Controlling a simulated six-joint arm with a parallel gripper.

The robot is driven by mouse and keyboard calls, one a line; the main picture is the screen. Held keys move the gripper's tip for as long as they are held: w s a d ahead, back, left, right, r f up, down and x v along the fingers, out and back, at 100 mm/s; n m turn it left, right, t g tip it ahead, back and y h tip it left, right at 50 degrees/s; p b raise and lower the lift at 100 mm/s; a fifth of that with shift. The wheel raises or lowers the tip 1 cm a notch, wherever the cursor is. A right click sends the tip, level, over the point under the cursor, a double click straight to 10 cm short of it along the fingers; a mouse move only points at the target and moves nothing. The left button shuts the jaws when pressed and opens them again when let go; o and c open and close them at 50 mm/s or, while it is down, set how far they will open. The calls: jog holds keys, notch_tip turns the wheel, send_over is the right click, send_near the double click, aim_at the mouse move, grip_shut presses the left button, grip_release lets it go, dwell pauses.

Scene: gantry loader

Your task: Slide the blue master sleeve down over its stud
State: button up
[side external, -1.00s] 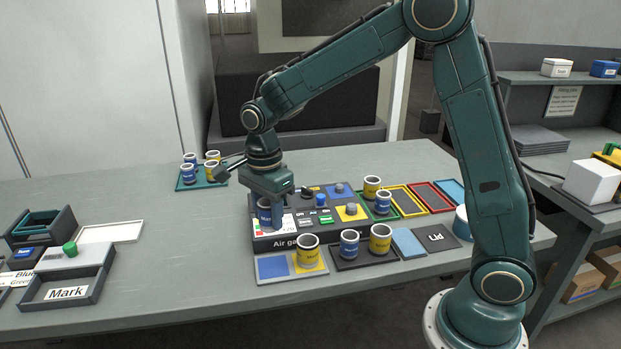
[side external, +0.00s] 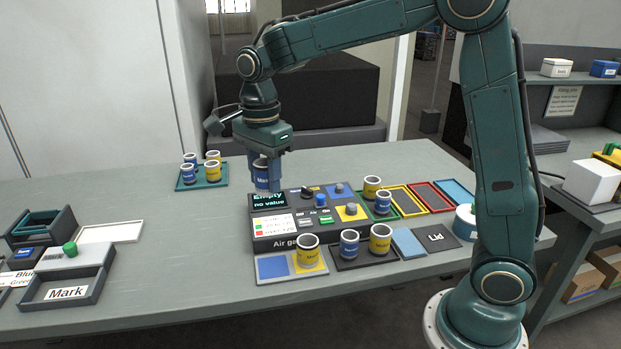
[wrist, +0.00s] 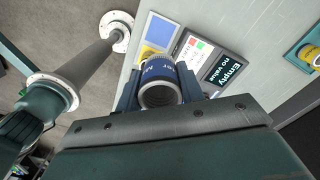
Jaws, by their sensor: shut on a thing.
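My gripper (side external: 265,168) is shut on a blue sleeve with a white label (side external: 261,180), held upright above the back left of the air gauge. In the wrist view the sleeve (wrist: 157,70) sits between the fingers (wrist: 160,90), its hollow end toward the camera. The dark air gauge (side external: 290,239) stands below it. On the gauge's right part are a blue patch with a small grey stud (side external: 339,188) and a yellow patch with a grey stud (side external: 351,209). The gauge screen (side external: 266,200) reads "Empty no value". The sleeve is clear of both studs.
A blue and yellow plate (side external: 273,267) carries a yellow can. A dark tray (side external: 365,262) holds a blue and a yellow can. A teal tray (side external: 203,184) with several cans stands back left. Coloured frames (side external: 407,201) lie right of the gauge. Left of the gauge is open table.

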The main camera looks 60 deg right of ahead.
jog(key=m, duration=0.6)
send_near(339, 185)
jog(key=shift+f, duration=0.2)
jog(key=shift+f, duration=3.65)
jog(key=shift+f, duration=0.25)
